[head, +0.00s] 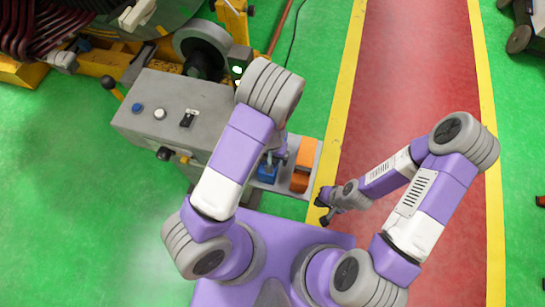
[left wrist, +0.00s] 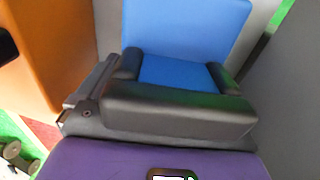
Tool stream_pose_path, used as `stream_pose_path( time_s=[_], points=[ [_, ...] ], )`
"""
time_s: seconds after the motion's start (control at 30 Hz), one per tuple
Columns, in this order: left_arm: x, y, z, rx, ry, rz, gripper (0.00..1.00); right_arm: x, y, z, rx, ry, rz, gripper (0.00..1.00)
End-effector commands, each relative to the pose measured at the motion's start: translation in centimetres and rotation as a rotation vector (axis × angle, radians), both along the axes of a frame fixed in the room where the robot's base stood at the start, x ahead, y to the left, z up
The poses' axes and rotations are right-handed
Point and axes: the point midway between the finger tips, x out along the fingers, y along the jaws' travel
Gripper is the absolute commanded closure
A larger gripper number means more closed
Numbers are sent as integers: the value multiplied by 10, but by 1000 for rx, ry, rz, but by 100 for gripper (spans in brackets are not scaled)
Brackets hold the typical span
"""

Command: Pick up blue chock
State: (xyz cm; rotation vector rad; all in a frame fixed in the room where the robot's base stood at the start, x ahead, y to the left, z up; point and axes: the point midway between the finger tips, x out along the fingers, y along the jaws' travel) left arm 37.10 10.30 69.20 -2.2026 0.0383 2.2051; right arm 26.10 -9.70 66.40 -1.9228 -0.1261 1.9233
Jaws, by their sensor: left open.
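The blue chock (head: 266,173) sits on a grey shelf (head: 313,172) beside the control box, partly hidden by my left arm. In the left wrist view the blue chock (left wrist: 187,28) stands right in front of my left gripper (left wrist: 178,72). The two dark fingers are apart, and blue surface shows between them; I cannot tell whether they touch it. My left gripper (head: 276,158) is small and mostly covered in the head view. My right gripper (head: 325,206) hangs to the right of the shelf, holding nothing that I can see; its jaw opening is too small to judge.
An orange chock (head: 302,168) stands close to the right of the blue one; it also shows in the left wrist view (left wrist: 48,50). The grey control box (head: 160,115) with buttons is to the left. Grey walls flank the blue chock. The red walkway (head: 410,80) is clear.

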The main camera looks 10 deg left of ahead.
Motion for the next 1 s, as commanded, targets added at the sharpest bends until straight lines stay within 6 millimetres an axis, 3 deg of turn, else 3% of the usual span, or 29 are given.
stream_pose_path(
  time_s=[0.23, 0.63, 0.87, 1.0],
  points=[
    [0, 0, -1, 0, -1, 1, 6, 0, 0, 0, 0, 0, 0, 100],
    [0, 0, -1, 0, -1, 1, 68, 0, 0, 0, 0, 0, 0, 100],
    [1, 0, 0, -1, -3, 0, 68, 0, 0, 0, 0, 0, 0, 100],
    [2, -1, 14, 0, -6, -1, 68, 0, 0, 7, 0, 0, 0, 100]
  ],
)
